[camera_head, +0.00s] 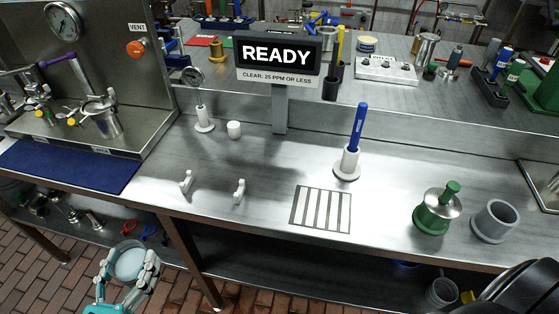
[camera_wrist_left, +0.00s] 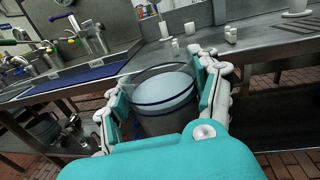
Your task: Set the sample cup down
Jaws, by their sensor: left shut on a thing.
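The sample cup (camera_head: 131,263) is a round, clear-walled cup with a pale bluish-white inside. My left gripper (camera_head: 127,268) is shut around it, with teal and white fingers on both sides. In the head view they are at the lower left, in front of the bench's front edge and over the brick floor. In the left wrist view the cup (camera_wrist_left: 163,92) sits upright or slightly tilted between the fingers of the left gripper (camera_wrist_left: 160,98). My right gripper does not show.
A dark blue mat (camera_head: 70,165) lies on the bench at left. A READY sign (camera_head: 278,56) rises behind.

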